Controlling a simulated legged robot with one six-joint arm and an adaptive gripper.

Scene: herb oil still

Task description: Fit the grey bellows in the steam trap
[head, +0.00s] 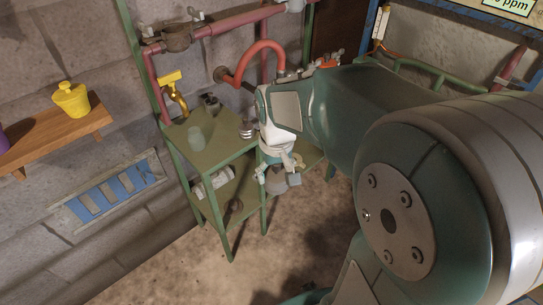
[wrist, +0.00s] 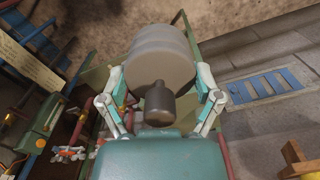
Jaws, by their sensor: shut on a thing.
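My gripper (wrist: 160,84) is shut on a wide, round, grey piece with faint stacked edges, which looks like the grey bellows (wrist: 162,48). A short dark stem (wrist: 160,104) sticks up from it toward the palm. In the head view my gripper (head: 277,178) points down beside the green stand, with the grey piece partly hidden between its fingers. A brown metal body on the red pipe, possibly the steam trap (head: 175,39), sits above the stand at the back; I cannot see into it.
The green stand (head: 222,152) carries a pale jar (head: 196,138), a silvery ribbed piece (head: 246,130) and a dark fitting (head: 210,102). A white cylinder (head: 213,184) lies on its lower shelf. A yellow tap (head: 172,85) and curved red pipe (head: 260,48) are behind. Floor in front is clear.

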